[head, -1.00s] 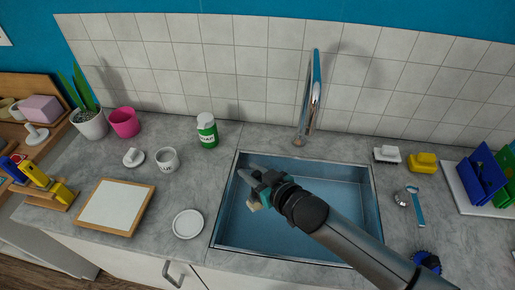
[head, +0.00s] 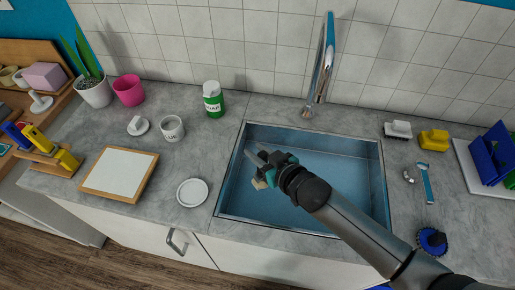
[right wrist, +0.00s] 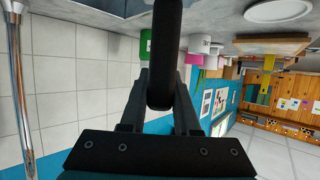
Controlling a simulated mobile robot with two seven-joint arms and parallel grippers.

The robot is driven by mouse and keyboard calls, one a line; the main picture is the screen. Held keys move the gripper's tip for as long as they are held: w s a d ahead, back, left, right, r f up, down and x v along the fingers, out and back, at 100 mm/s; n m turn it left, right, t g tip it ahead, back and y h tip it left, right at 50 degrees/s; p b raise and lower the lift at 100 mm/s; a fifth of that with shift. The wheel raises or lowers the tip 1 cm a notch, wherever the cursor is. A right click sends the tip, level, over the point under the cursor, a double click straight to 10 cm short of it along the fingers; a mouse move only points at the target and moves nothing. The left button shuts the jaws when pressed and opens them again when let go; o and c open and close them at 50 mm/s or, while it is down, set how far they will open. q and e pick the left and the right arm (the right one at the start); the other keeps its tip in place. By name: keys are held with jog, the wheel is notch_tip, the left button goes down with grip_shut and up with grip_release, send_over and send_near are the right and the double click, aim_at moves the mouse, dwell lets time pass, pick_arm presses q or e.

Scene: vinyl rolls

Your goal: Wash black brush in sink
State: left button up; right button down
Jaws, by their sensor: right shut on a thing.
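My right gripper (head: 264,166) is over the left part of the blue-lined sink (head: 330,150), its arm coming in from the lower right. In the right wrist view this gripper (right wrist: 158,90) is shut on a dark, rod-like thing, which I take for the black brush (right wrist: 165,50). The brush's far end runs out of that frame, and in the head view I cannot make it out clearly. The chrome faucet (head: 321,65) stands behind the sink; I see no water running. It also shows in the right wrist view (right wrist: 20,80). My left gripper is not in view.
A green soap bottle (head: 213,100), a white mug (head: 172,128), a white plate (head: 192,192) and a framed board (head: 118,173) are left of the sink. To its right are a white-and-black brush (head: 397,130), a yellow brush (head: 433,139) and a blue round brush (head: 432,240).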

notch_tip(320, 180, down, 13)
jog(key=b, duration=0.9)
jog(key=shift+f, duration=0.2)
jog(key=shift+f+b, duration=0.8)
jog(key=shift+f, duration=0.05)
dwell(1.0)
notch_tip(320, 180, up, 19)
jog(key=p, duration=1.9)
jog(key=shift+f, duration=0.2)
dwell(0.3)
